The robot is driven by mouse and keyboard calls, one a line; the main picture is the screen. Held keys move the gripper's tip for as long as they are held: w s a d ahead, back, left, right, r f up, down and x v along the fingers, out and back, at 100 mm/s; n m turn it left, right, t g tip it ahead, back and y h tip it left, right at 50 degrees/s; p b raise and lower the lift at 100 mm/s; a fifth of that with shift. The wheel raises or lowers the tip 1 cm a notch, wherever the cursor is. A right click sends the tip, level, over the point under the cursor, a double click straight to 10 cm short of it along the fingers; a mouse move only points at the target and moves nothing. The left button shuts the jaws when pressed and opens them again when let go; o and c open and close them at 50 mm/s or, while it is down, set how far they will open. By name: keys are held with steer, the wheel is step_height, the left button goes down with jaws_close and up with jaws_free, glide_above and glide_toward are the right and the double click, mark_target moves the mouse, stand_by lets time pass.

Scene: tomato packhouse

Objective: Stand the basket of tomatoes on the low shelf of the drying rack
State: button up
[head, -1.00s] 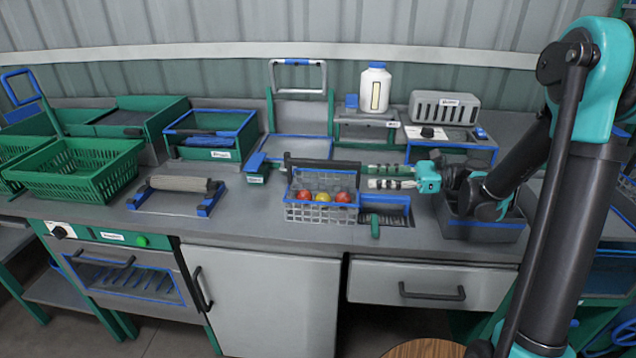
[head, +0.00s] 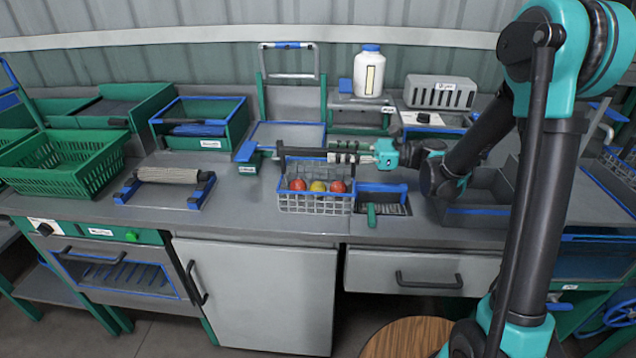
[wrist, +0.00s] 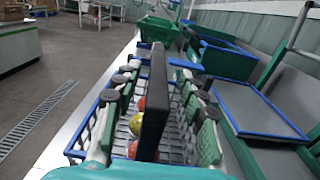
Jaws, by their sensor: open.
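The basket (head: 317,208) is a grey wire basket with a blue rim, standing upright on the worktop. It holds red and yellow tomatoes (head: 318,187). Its thick dark handle bar runs over the top and also shows in the wrist view (wrist: 154,100). My gripper (head: 338,154) is open at handle height, reaching in from the right. In the wrist view my gripper (wrist: 158,72) has one finger on each side of the handle, with gaps left, so it is not clamped. I cannot pick out the drying rack or its low shelf for certain.
A roller stand (head: 166,182) and a green crate (head: 70,180) stand left of the basket. A blue-handled tool over a slotted tray (head: 385,206) sits close to its right. A blue-edged panel (head: 287,142) lies behind it. A round wooden top (head: 405,338) is below in front.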

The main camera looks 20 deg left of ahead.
mark_target(324, 149)
steer(key=shift+x, duration=1.95)
steer(key=shift+s, duration=0.1)
steer(key=shift+c, duration=0.4)
jaws_close()
